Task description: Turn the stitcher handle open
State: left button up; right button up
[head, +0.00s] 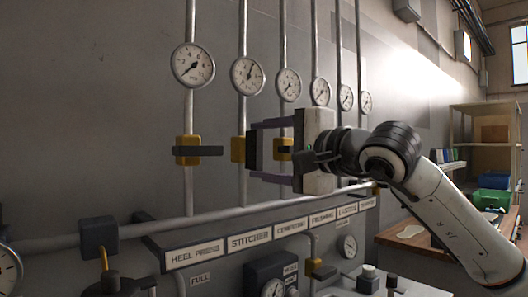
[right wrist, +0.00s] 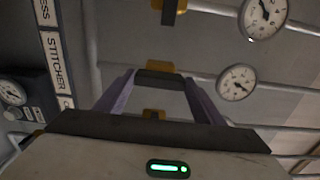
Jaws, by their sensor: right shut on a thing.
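The stitcher valve (head: 238,149) is a yellow body on the second vertical pipe, above the STITCHER label (head: 249,240). My right gripper (head: 255,151) reaches in from the right, its two purple fingers one above the other. It is shut on the dark stitcher handle (head: 253,152), which appears to stand upright, along the pipe. In the right wrist view the handle (right wrist: 160,78) spans between the fingertips, with some yellow of the valve behind it. The gripper partly hides the valve in the head view. My left gripper is not in view.
The heel press valve (head: 188,150) stands to the left, its dark handle across the pipe. Another yellow valve (head: 284,149) shows between my fingers. Round gauges (head: 248,75) line the pipes above. A horizontal pipe (head: 230,223) runs below. A wooden bench (head: 425,245) is at right.

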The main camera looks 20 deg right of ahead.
dwell(0.6)
jog(key=o, duration=1.1)
jog(key=shift+c, duration=0.2)
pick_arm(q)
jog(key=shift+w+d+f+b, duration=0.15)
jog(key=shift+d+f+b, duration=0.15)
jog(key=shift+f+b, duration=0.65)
pick_arm(e)
jog(key=v, duration=1)
jog(key=shift+s, duration=0.2)
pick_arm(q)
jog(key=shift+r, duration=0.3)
